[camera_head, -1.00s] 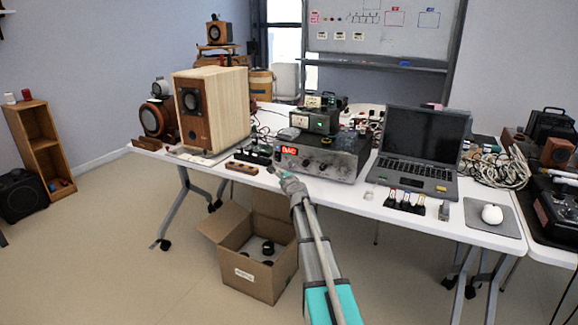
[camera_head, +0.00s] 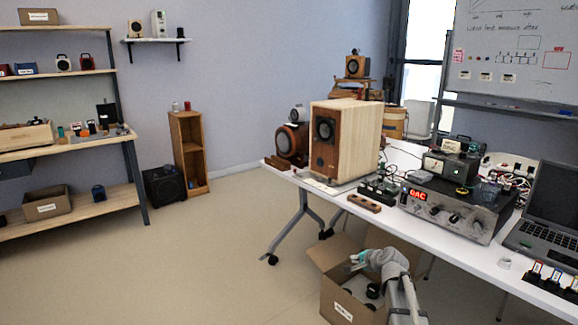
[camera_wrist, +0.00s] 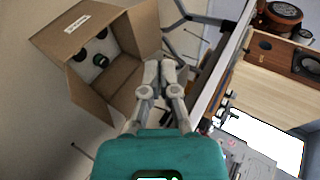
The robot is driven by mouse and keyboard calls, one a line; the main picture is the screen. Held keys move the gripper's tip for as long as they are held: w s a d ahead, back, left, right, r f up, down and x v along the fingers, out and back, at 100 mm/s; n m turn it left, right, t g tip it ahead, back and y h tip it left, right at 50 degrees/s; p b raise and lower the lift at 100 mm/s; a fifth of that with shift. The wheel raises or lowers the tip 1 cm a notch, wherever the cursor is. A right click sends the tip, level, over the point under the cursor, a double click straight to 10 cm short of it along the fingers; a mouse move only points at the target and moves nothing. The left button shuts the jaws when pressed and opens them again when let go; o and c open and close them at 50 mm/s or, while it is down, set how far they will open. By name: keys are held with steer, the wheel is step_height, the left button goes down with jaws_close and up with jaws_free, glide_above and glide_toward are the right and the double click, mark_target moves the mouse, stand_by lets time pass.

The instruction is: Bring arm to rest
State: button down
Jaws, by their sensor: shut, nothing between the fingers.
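My gripper (camera_head: 357,262) shows low in the head view, above the open cardboard box on the floor and in front of the white table. In the wrist view my gripper (camera_wrist: 160,72) has its two grey fingers together with nothing between them. The box (camera_wrist: 122,62) lies to the left of the fingers there, and the table edge (camera_wrist: 222,66) runs to their right. The gripper looks apart from both, though the exact gap to the box cannot be told.
The cardboard box (camera_head: 340,303) holds dark round parts. The white table (camera_head: 330,193) bears a wooden speaker (camera_head: 345,140), an amplifier (camera_head: 455,208) and a laptop (camera_head: 545,215). A shelf rack (camera_head: 130,165) and a black speaker (camera_head: 163,188) stand at the left. The floor between is clear.

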steer(key=s+a+f+n+g+h, duration=0.1)
steer(key=s+a+f+n+g, duration=0.2)
steer(key=s, duration=0.6)
steer(key=s+a+f+n+g+h, duration=0.1)
steer(key=s+f+n+g+h, duration=0.15)
steer(key=s+n+g, duration=0.4)
steer(key=s+a+f+n+h, duration=0.1)
steer(key=s+a+f+n, duration=0.15)
steer(key=s, duration=0.75)
step_height(320, 180, up, 30)
steer(key=s+d+p, duration=0.1)
steer(key=s+p, duration=0.1)
steer(key=p, duration=2.8)
steer(key=shift+f+g, duration=0.15)
steer(key=shift+g, duration=0.3)
